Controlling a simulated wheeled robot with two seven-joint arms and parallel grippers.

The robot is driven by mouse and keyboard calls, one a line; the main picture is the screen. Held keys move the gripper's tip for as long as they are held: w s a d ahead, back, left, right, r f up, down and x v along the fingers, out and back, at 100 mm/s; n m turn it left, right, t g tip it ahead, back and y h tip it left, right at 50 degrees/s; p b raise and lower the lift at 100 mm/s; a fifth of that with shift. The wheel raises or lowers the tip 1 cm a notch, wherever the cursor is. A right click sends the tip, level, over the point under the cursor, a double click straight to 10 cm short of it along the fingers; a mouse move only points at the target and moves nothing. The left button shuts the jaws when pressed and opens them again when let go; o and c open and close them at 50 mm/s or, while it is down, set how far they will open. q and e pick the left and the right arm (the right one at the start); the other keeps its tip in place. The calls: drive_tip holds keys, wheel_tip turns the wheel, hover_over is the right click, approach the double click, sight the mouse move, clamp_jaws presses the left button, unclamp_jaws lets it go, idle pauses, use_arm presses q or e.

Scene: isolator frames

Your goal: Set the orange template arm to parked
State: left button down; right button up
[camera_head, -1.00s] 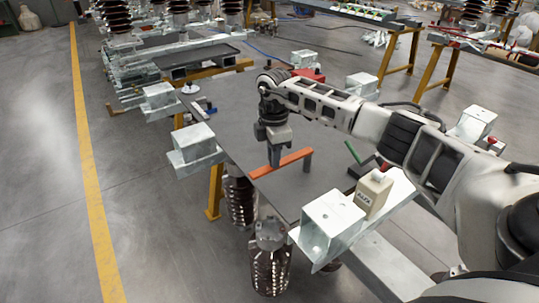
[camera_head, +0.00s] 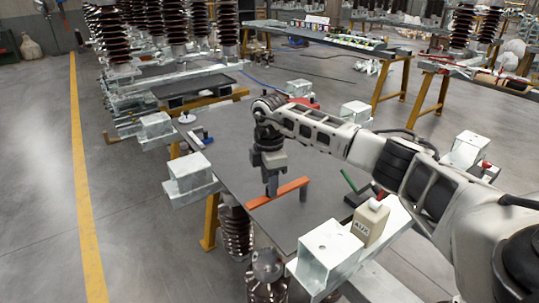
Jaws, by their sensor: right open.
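The orange template arm (camera_head: 293,188) is a long thin bar near the front-left edge of the dark tabletop (camera_head: 238,140). It lies slanted, with its right end further back, and a short grey upright part shows at that right end. My right gripper (camera_head: 271,191) points down at the bar's middle-left part, its fingers overlapping the bar in the picture. It is open. The fingers hide a little of the bar, and I cannot tell whether they touch it or straddle it. My left gripper is not in view.
A beige box (camera_head: 370,222) and a grey metal block (camera_head: 329,250) stand at the table's front right. A green handle (camera_head: 349,181) sticks up behind them. More metal blocks (camera_head: 187,171) line the left edge. The tabletop behind the bar is mostly clear.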

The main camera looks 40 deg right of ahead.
wheel_tip(320, 180, up, 15)
drive_tip(key=b, duration=0.1)
drive_tip(key=shift+f, duration=0.1)
idle(0.5)
